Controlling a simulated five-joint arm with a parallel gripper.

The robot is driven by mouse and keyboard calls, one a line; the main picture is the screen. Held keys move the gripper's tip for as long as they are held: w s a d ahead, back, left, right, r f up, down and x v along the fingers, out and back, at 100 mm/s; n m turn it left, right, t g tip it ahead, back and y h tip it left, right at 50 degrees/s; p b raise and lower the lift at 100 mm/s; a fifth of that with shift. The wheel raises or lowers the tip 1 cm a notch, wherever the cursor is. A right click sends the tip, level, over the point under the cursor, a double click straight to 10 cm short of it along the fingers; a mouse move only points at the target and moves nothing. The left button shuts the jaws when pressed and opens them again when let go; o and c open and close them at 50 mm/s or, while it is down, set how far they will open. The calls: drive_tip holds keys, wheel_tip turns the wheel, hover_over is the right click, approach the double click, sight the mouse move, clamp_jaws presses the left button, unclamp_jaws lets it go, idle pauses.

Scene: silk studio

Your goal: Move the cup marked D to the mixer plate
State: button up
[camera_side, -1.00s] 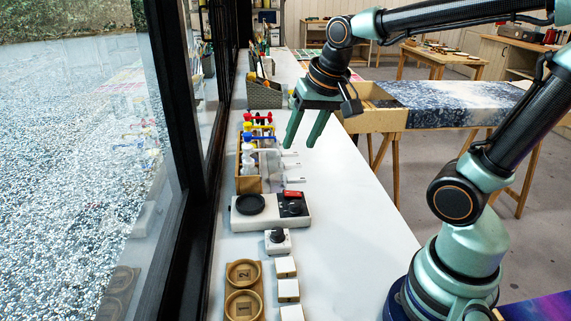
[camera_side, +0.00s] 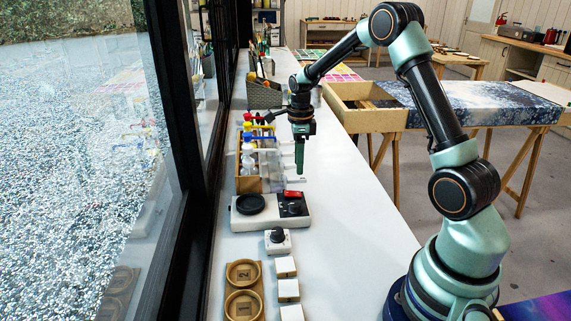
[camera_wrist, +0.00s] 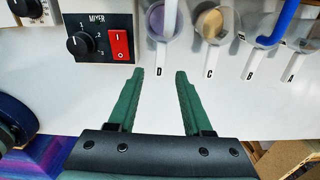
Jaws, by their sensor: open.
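The cup marked D (camera_wrist: 168,22) is a clear cup with its label on a pale handle, at the top of the wrist view, left of cup C (camera_wrist: 213,24). My gripper (camera_wrist: 158,73) is open and empty; its two green fingers point toward D's handle, apart from it. In the side view my gripper (camera_side: 300,172) points down near the cups' handles, seen edge-on. The mixer (camera_side: 292,208) is a white box with a knob, a red switch and a black round plate (camera_side: 250,204). The plate looks empty. The plate is outside the wrist view.
Cups B (camera_wrist: 263,30) and A (camera_wrist: 303,35) stand right of C. The wooden rack (camera_side: 249,184) holds bottles beside the window. A small knob box (camera_side: 277,241), white blocks (camera_side: 288,290) and numbered round holders (camera_side: 243,273) are nearer the camera. The bench's right side is clear.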

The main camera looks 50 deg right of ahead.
sight(298, 178)
drive_tip(key=shift+f, duration=3.05)
clamp_jaws()
drive_tip(key=shift+r, duration=0.1)
drive_tip(key=shift+r, duration=1.05)
